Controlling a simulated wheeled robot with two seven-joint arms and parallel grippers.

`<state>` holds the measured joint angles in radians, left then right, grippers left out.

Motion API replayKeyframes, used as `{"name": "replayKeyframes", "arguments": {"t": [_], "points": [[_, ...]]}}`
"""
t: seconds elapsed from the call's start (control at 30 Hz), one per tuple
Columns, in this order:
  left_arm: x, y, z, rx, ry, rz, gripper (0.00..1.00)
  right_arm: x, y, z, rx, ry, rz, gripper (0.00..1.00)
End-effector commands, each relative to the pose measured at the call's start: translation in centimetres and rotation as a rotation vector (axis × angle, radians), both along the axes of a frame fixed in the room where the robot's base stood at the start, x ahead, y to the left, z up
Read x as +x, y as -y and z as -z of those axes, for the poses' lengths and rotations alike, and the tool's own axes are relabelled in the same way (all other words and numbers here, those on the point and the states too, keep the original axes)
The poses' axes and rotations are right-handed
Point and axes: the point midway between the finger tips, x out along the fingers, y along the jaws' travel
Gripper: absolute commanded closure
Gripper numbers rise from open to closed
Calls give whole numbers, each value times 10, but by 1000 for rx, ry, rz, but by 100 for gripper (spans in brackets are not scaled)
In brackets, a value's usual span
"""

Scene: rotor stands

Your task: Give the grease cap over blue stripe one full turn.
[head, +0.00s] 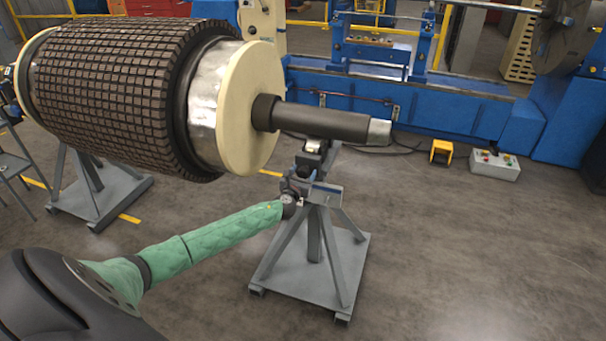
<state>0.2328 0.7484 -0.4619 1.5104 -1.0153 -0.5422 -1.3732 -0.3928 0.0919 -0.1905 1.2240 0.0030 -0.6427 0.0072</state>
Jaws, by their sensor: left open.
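My left arm, in a green sleeve, reaches from the lower left to the head of the grey rotor stand (313,258). My left gripper (292,188) is small in the view, open, and close beside the stand's head, under the rotor shaft (335,122). A small patch of blue shows on the stand's head beside the gripper. I cannot make out the grease cap; it is too small or hidden by the gripper. I cannot tell whether the fingers are around a cap or touching it. My right gripper is not in view.
The large rotor (110,85), with a cream end disc (250,108), lies above the stands. A second grey stand (100,190) is at left. A blue machine bed (440,100), a yellow step (441,151) and a control box (495,164) stand behind. The right floor is clear.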

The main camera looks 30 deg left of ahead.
Motion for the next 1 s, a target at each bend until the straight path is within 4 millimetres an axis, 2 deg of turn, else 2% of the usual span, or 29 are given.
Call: {"name": "replayKeyframes", "arguments": {"t": [0.13, 0.23, 0.53, 0.7, 1.0], "points": [[-13, 3, 3, 2, -2, 2, 37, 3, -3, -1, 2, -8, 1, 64], [-27, 6, 4, 0, -2, 2, 37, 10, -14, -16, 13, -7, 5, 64], [-64, 15, 3, 1, -1, 0, 37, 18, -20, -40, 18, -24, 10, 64], [-73, 17, 2, 1, -1, 1, 37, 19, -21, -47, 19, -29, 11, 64], [-74, 18, 1, 0, -1, 0, 37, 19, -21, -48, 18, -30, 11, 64]]}}
